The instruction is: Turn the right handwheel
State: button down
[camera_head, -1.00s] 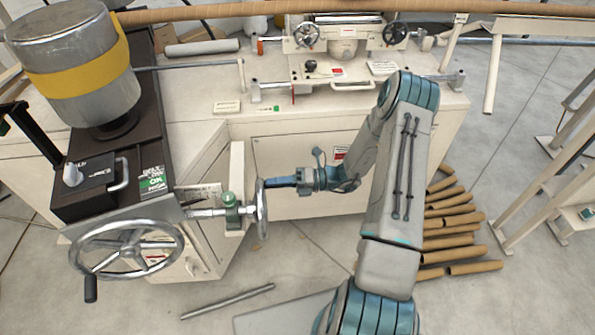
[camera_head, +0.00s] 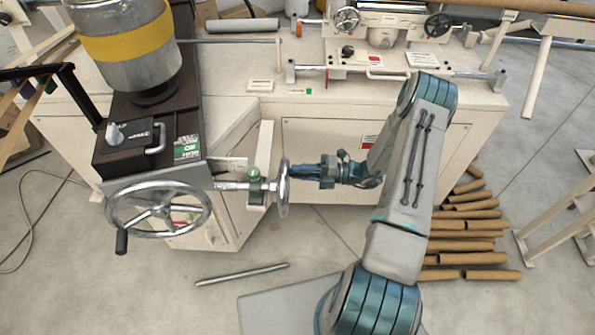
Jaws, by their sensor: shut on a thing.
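The right handwheel (camera_head: 284,190) is a grey metal wheel seen nearly edge-on, on a horizontal shaft with a green fitting (camera_head: 254,182) at the front of the machine. My gripper (camera_head: 293,169) reaches it from the right and is shut on the upper part of its rim. The fingertips are small here, and the exact grip is hard to make out. A larger left handwheel (camera_head: 158,187) with spokes and a black crank handle (camera_head: 121,242) faces me, apart from my gripper.
A dark control box (camera_head: 150,147) and a metal cylinder with a yellow band (camera_head: 128,45) stand at the left. Two small handwheels sit on the carriage behind. Brown tubes (camera_head: 468,227) lie on the floor at right. A metal rod (camera_head: 242,274) lies on the floor in front.

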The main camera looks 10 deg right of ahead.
jog(key=c, duration=1.2)
grip_release()
jog(key=shift+c, duration=0.2)
jog(key=shift+d, duration=0.15)
jog(key=b+v, duration=0.2)
jog(key=v, duration=1.1)
jog(key=shift+d, duration=0.3)
